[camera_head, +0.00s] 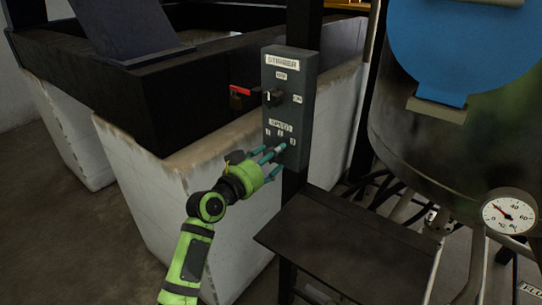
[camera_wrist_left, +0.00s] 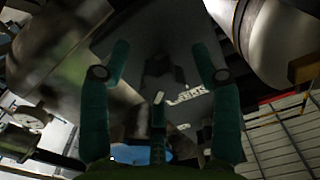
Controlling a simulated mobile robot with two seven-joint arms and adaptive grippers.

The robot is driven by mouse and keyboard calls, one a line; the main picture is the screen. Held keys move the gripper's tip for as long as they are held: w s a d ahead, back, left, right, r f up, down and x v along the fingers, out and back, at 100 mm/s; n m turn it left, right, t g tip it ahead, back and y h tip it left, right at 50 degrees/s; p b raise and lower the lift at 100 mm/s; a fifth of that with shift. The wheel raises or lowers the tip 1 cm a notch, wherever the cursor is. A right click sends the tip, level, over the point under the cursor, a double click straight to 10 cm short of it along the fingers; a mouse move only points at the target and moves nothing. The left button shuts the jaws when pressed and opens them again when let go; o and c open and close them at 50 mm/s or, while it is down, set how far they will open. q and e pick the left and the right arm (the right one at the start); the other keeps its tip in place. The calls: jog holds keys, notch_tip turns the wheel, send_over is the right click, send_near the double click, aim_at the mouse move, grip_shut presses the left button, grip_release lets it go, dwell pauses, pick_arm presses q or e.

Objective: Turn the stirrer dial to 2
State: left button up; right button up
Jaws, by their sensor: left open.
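The stirrer control box (camera_head: 305,110) is a grey upright box on a dark post in the head view. Its upper face has an OFF/ON switch (camera_head: 272,98). Below it are a SPEED label (camera_head: 280,126) and small numbers 1, 2 and 3. The speed dial (camera_head: 281,149) is largely hidden by my left gripper's fingers; its setting cannot be read. My left gripper (camera_head: 271,159), green with teal fingers, is open at the dial, its fingers spread around that area. In the left wrist view the open fingers (camera_wrist_left: 160,80) face the dark box front; contact cannot be told.
A dark shelf (camera_head: 345,250) juts out below the box. A steel vessel (camera_head: 430,145) with a blue cover and a temperature gauge (camera_head: 508,213) stands at right. A worn white tank wall (camera_head: 150,190) is behind my left arm. A red lever (camera_head: 241,90) is beside the box.

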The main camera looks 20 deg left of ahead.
pick_arm(q)
jog(key=c, duration=1.1)
jog(key=shift+c, duration=0.2)
